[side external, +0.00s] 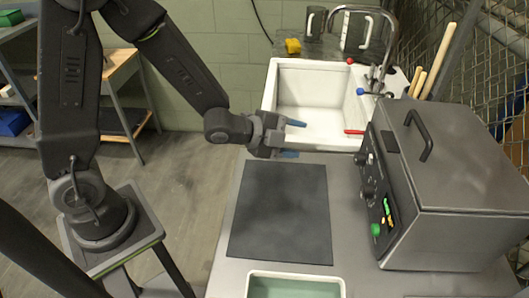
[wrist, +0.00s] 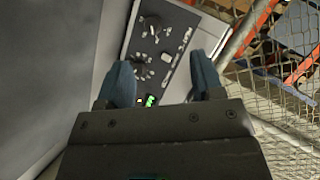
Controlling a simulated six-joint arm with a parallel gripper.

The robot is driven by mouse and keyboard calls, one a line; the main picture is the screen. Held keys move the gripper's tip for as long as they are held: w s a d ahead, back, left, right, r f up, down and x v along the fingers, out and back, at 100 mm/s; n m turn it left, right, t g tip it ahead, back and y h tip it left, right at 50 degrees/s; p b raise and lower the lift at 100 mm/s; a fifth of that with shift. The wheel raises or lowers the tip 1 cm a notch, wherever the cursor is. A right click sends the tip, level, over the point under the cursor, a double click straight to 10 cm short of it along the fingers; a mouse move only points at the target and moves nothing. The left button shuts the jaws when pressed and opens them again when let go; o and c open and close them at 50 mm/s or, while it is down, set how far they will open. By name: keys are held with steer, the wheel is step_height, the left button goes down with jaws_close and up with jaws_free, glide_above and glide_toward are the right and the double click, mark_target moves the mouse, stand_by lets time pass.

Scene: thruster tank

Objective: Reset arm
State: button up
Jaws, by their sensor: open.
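My gripper (side external: 296,139) is held in the air above the far end of the table, near the front edge of the sink, pointing right. Its two blue fingers are apart with nothing between them. In the wrist view my gripper (wrist: 162,82) also shows both fingers spread and empty. Beyond them is the control panel (wrist: 160,45) of the grey metal machine (side external: 460,170), with dark knobs and a green lit spot. The machine stands on the right of the table with its lid down.
A black mat (side external: 282,212) lies bare on the table (side external: 222,245). A white sink (side external: 310,90) with a faucet (side external: 385,40) is behind it. A pale green tray (side external: 295,275) sits at the front. A wire fence (side external: 500,70) and wooden handles (side external: 440,58) stand at right.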

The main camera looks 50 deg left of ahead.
steer(key=s+a+r+n+g+y, duration=0.4)
steer(key=s+a+r+n+y, duration=0.3)
steer(key=s+r+n, duration=0.5)
steer(key=s+n+g+h, duration=0.1)
steer(key=s+n+g, duration=0.1)
steer(key=s+n, duration=0.3)
steer(key=s, duration=0.4)
steer(key=shift+s+r+n+g, duration=0.15)
steer(key=shift+n+g, duration=0.25)
stand_by(0.4)
